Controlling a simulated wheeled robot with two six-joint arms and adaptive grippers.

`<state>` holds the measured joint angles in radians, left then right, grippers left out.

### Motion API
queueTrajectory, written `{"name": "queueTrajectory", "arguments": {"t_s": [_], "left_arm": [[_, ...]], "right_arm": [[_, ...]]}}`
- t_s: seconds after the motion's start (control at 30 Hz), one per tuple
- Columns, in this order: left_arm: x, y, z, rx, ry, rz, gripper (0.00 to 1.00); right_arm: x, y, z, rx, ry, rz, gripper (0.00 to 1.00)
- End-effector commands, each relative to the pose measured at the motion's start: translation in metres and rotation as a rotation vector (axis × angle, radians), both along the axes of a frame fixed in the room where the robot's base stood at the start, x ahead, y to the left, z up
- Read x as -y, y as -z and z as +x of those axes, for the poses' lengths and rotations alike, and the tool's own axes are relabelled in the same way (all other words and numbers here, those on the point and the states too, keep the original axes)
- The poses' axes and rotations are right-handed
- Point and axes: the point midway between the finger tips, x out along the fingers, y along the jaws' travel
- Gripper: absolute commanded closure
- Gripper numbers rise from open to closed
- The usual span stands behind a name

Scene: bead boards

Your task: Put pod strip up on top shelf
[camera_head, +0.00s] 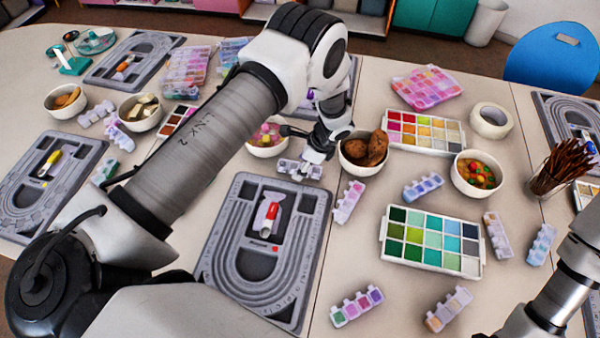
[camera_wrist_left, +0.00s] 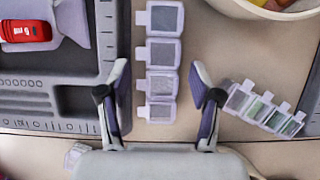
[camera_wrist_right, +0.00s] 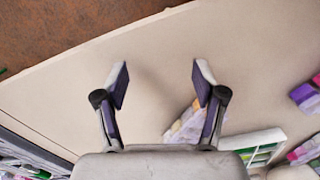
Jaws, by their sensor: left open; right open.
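A pale pod strip with grey lids (camera_wrist_left: 160,61) lies on the table between the spread fingers of my left gripper (camera_wrist_left: 160,100) in the left wrist view. In the head view the left gripper (camera_head: 318,152) hangs just above this strip (camera_head: 300,169), partly covering it. It is open and does not grip the strip. A second pod strip (camera_wrist_left: 262,108) lies to its right in the left wrist view. My right gripper (camera_wrist_right: 160,88) is open and empty over bare table. Other pod strips lie around (camera_head: 424,187) (camera_head: 356,306). I cannot make out the top shelf.
Paint trays (camera_head: 384,252) (camera_head: 388,146) sit to the right. Low cabinets (camera_head: 430,14) stand behind the table.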

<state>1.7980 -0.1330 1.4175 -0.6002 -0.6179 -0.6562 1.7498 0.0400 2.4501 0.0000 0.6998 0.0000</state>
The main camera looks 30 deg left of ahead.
Motion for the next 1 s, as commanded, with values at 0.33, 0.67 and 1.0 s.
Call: {"name": "queueTrajectory", "arguments": {"t_s": [0.33,0.67,1.0], "left_arm": [[-0.003,0.007,-0.001,0.0,-0.001,0.0,0.67],[-0.003,0.008,-0.001,0.0,0.0,0.0,0.98],[-0.003,-0.018,-0.001,0.0,0.0,0.0,0.98]], "right_arm": [[0.0,0.004,0.0,0.0,0.0,0.0,0.3],[0.0,0.005,0.0,0.001,0.0,0.0,0.3],[0.0,-0.013,0.0,0.001,0.0,0.0,0.3]]}}
